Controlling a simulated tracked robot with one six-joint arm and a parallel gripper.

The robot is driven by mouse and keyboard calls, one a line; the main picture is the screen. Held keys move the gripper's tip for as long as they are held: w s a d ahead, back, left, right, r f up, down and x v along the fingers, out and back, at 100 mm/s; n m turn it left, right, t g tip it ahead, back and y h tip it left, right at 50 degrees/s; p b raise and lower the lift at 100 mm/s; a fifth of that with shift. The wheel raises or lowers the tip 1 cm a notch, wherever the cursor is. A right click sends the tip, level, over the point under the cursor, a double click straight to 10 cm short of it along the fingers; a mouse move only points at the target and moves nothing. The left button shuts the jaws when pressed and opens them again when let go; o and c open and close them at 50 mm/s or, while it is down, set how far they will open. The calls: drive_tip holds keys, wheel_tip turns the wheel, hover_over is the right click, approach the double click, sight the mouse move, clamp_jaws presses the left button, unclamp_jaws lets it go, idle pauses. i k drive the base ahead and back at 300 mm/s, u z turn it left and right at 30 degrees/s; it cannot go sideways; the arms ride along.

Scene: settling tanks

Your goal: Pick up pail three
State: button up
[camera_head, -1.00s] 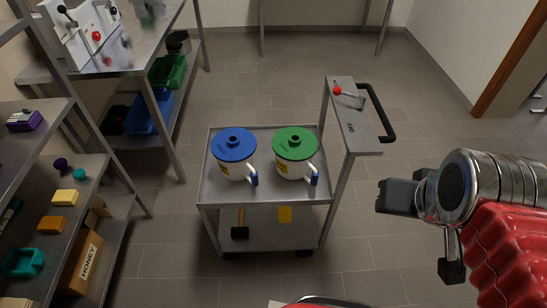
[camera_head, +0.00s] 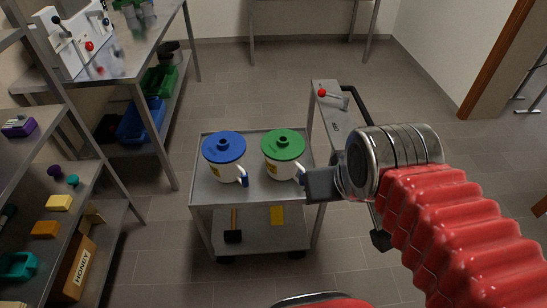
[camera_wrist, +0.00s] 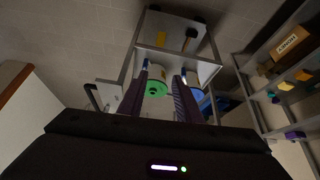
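Two white pails stand upright on the top shelf of a grey cart (camera_head: 232,194). One has a blue lid (camera_head: 224,145), the other, to its right, a green lid (camera_head: 283,144). Each has a side handle with a blue grip. Their labels are too small to read, so I cannot tell which is pail three.
The cart's raised side panel (camera_head: 328,110) carries a red-knobbed lever, with a black push handle beyond. A black-headed mallet (camera_head: 233,236) and a yellow item (camera_head: 278,215) are on its lower shelf. Shelving (camera_head: 100,240) stands left. The floor behind the cart is clear.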

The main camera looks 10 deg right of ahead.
sight(279, 170)
drive_tip(key=u, duration=0.05)
drive_tip(key=k, duration=0.15)
drive_tip(key=u, duration=1.75)
drive_tip(key=i, duration=1)
drive_tip(key=u, duration=0.05)
